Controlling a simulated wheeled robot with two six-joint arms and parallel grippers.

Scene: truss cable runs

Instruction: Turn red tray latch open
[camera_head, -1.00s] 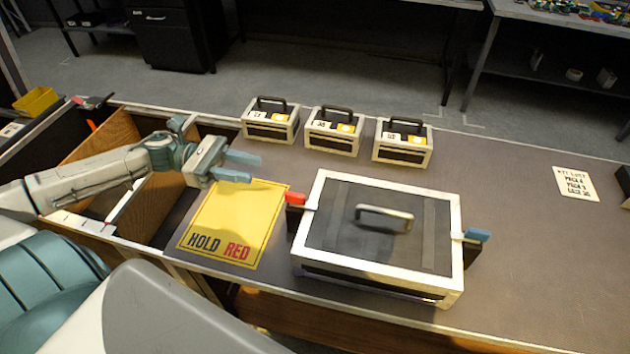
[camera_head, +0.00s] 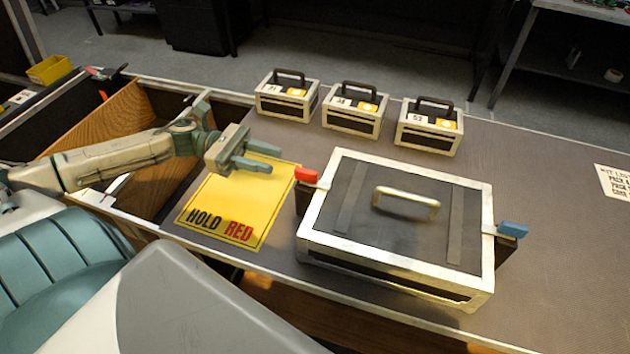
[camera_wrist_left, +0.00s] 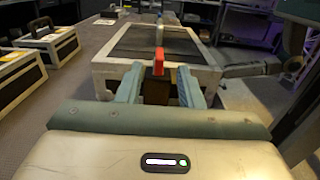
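The tray is a large black box with a white frame (camera_head: 316,222) and a metal handle (camera_head: 405,203) on its lid. The red latch (camera_head: 306,175) sticks out at its left side, near the far left corner. It also shows in the left wrist view (camera_wrist_left: 158,62), upright, in line with the gap between my fingers. My left gripper (camera_head: 262,158) is open and empty, above the yellow sheet and to the left of the red latch, apart from it. In the left wrist view my left gripper (camera_wrist_left: 160,92) shows both fingers spread. My right gripper is not in view.
A blue latch (camera_head: 512,231) is on the tray's right side. The yellow "HOLD RED" sheet (camera_head: 215,190) lies left of the tray. Three small handled boxes stand behind: left (camera_head: 287,108), middle (camera_head: 352,122), right (camera_head: 428,138).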

